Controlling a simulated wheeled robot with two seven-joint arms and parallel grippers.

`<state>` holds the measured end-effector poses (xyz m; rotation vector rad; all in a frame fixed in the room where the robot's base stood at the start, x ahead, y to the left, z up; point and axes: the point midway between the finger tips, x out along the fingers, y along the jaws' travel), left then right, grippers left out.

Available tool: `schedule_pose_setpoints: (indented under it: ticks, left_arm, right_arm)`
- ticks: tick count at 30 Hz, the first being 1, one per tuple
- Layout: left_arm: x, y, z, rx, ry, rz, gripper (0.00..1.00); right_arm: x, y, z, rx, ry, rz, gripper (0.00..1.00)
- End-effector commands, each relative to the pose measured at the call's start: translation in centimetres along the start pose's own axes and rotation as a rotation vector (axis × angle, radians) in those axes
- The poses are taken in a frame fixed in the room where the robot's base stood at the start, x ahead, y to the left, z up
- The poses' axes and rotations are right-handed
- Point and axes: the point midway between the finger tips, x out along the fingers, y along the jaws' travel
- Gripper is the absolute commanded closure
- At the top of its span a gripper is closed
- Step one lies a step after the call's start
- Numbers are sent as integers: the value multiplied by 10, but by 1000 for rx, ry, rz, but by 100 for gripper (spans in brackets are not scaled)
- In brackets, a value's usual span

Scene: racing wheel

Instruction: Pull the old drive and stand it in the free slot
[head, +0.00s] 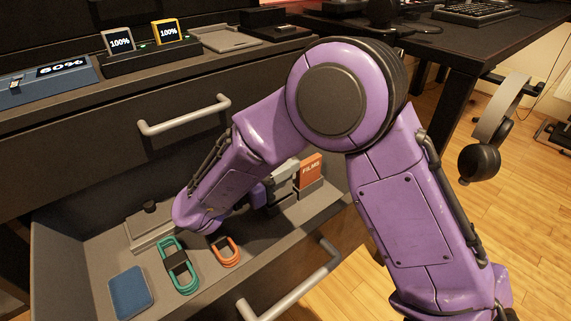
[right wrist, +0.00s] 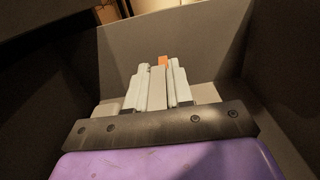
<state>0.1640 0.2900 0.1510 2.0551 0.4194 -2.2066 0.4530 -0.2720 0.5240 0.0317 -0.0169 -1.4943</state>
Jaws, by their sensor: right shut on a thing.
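My right gripper (head: 268,190) reaches down into the open drawer (head: 92,262). In the right wrist view its two fingers (right wrist: 159,84) are shut on a grey drive (right wrist: 157,94), seen upright between them. The grey drive also shows in the head view (head: 286,172), partly hidden by my arm. An orange drive marked FILMS (head: 311,167) stands upright just right of it, in a grey holder (head: 309,188). A bit of orange shows beyond the fingers in the wrist view (right wrist: 162,61). The holder's slots are mostly hidden. My left gripper is not in view.
In the drawer lie a green cable bundle (head: 177,268), an orange one (head: 227,251), a blue square (head: 130,291) and a grey box with a black knob (head: 150,220). The drawer handle (head: 290,290) is in front. Charging docks (head: 152,65) stand on the desk above.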

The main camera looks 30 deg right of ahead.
Motion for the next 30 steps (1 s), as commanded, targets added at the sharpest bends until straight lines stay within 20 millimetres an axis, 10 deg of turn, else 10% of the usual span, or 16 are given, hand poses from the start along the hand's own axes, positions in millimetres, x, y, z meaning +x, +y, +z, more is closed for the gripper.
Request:
schedule_pose_setpoints:
  ticks: [14, 15, 18, 30]
  left_arm:
    - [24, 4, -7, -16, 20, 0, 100]
    - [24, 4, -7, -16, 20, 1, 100]
    - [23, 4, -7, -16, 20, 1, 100]
    - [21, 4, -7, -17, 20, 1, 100]
  right_arm:
    - [0, 0, -22, 0, 0, 0, 100]
    - [0, 0, -21, 0, 0, 0, 72]
    - [0, 0, -20, 0, 0, 0, 49]
    - [-12, -1, -19, 2, 3, -3, 49]
